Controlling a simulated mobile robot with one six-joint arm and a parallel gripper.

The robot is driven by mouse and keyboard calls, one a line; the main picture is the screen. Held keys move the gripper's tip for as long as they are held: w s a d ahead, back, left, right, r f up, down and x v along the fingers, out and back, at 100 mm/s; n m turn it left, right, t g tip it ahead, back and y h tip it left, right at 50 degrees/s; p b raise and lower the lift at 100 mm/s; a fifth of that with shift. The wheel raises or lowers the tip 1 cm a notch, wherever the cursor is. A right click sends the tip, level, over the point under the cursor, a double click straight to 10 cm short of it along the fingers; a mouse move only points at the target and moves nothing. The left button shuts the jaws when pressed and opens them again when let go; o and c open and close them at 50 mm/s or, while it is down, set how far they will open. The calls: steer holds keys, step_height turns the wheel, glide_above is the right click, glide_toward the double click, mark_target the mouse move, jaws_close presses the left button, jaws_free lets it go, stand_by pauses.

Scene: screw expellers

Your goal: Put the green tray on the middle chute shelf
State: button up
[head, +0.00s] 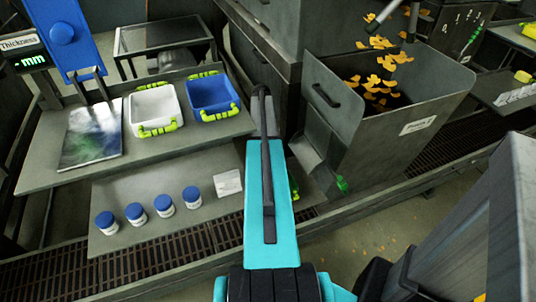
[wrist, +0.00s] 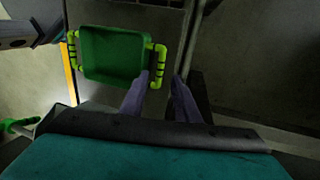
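The green tray (wrist: 112,52) with yellow-green side handles shows in the upper left of the wrist view. My gripper (wrist: 163,78) is open, its two grey fingers apart. The tray's right handle (wrist: 160,62) appears between or just beyond the fingertips; I cannot tell whether they touch it. In the head view my arm hides the gripper and most of the tray; a small green edge (head: 293,186) shows just right of the arm. The middle chute shelf cannot be told apart for certain in either view.
A grey hopper (head: 400,120) with orange flakes stands right of my arm. White (head: 155,106) and blue (head: 211,94) trays rest on the left upper shelf. Several blue-lidded jars (head: 164,206) stand on the lower shelf. A small green object (head: 342,184) sits by the hopper's base.

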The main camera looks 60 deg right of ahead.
steer(key=shift+w+d+r, duration=0.1)
steer(key=shift+w+r, duration=0.05)
steer(key=shift+r, duration=0.5)
stand_by(0.3)
